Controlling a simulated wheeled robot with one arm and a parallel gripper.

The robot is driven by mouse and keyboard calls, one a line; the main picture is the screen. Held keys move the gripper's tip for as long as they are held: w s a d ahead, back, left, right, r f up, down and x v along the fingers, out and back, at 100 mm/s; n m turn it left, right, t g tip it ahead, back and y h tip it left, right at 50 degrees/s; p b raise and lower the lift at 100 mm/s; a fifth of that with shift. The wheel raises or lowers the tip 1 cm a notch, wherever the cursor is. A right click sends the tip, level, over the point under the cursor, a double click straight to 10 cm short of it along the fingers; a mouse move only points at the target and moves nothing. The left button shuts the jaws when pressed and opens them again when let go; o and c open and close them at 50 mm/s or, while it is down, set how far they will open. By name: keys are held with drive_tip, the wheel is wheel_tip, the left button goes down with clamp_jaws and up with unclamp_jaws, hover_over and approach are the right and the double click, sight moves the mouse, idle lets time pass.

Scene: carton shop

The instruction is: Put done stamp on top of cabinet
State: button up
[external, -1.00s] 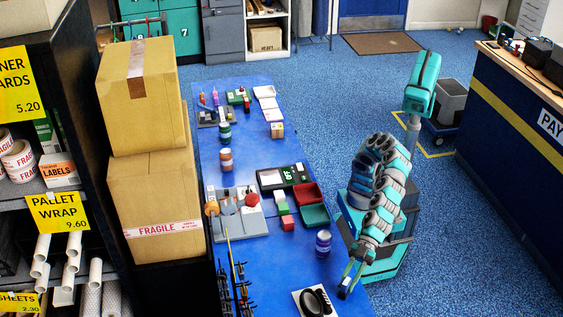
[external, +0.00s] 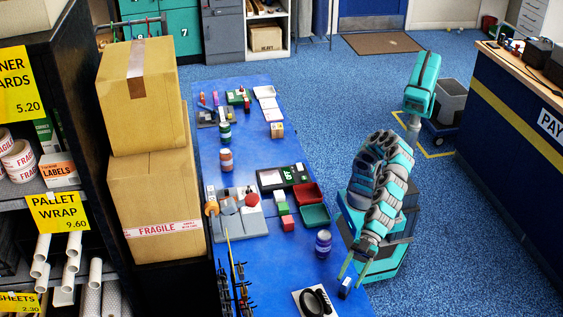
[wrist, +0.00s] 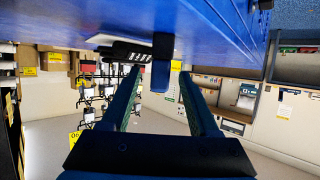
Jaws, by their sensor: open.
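A small dark blue block with a pale top, apparently the stamp (external: 345,287), stands at the right edge of the blue table near its front end. Its label cannot be read. My gripper (external: 351,279) is open at that edge, its two green-sided fingers pointing toward the stamp. In the wrist view, which looks upside down, the dark stamp (wrist: 162,62) shows between the fingertips of my gripper (wrist: 160,78), with gaps to both fingers. A grey cabinet (external: 223,38) stands at the back wall; whether it is the task's cabinet I cannot tell.
The blue table (external: 270,265) carries a black object (external: 314,302) on a white sheet, a dark blue can (external: 323,243), red (external: 307,195) and green (external: 315,215) trays, and a dark rack (external: 235,285). Large cartons (external: 150,195) stand left. Blue floor is open beyond the table's right side.

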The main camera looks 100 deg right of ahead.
drive_tip(key=shift+s+d+r, duration=0.15)
drive_tip(key=shift+s+d, duration=0.1)
drive_tip(key=shift+s, duration=0.1)
drive_tip(key=shift+d+r, duration=0.1)
drive_tip(key=shift+r, duration=0.2)
wheel_tip(320, 180, up, 6)
drive_tip(key=shift+r, duration=0.25)
idle(1.1)
